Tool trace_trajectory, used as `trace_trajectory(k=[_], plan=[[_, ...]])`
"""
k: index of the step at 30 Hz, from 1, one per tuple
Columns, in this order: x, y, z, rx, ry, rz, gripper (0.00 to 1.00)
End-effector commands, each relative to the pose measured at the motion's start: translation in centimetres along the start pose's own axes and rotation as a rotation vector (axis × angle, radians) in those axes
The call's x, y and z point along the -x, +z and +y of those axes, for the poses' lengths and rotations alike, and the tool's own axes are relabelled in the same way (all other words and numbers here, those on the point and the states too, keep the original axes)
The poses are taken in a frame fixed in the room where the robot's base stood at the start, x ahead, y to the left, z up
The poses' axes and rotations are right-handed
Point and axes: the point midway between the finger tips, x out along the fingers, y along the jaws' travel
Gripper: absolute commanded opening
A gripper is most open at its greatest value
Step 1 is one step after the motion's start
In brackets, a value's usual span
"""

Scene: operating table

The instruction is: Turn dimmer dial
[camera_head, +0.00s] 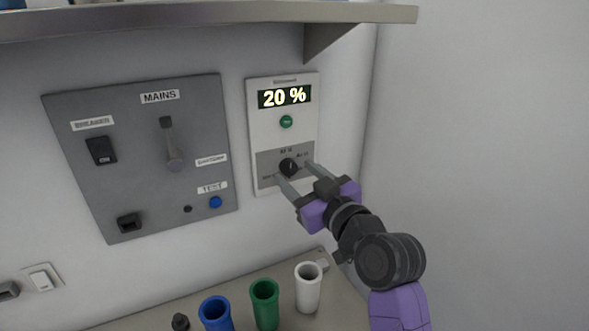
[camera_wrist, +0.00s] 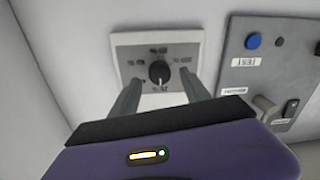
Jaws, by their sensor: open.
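The dimmer dial (camera_head: 288,167) is a small black round knob on the lower grey part of a white wall panel (camera_head: 266,130). The panel's display (camera_head: 285,96) reads 20 %, with a green button (camera_head: 286,121) below it. My gripper (camera_head: 292,171) is open, its two grey fingers pointing at the panel on either side of the dial. In the wrist view the dial (camera_wrist: 158,72) shows between the fingers (camera_wrist: 160,88), with a light pointer mark on its face. I cannot tell whether the fingers touch the dial.
Left of it is a grey panel (camera_head: 85,165) with a MAINS lever (camera_head: 170,145), a breaker switch (camera_head: 101,150) and a blue TEST button (camera_head: 215,202). A shelf (camera_head: 220,20) juts out above. Blue (camera_head: 215,314), green (camera_head: 265,303) and white (camera_head: 308,288) cups stand below.

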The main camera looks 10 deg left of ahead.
Motion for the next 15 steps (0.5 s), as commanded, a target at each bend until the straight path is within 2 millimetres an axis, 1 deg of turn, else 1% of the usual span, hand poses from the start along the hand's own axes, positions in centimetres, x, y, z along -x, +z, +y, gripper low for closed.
trace_trajectory(k=[1, 3, 6, 14, 15], plan=[[-0.6, -0.2, 0.0, -0.001, 0.0, 0.001, 0.55], [-1.2, -0.1, 0.0, -0.002, 0.0, 0.0, 0.55], [-1.7, -0.1, 0.0, -0.001, 0.0, 0.0, 0.55], [-1.9, 0.0, 0.0, -0.001, 0.001, 0.001, 0.55], [-1.8, 0.0, 0.0, -0.001, 0.001, 0.001, 0.53]])
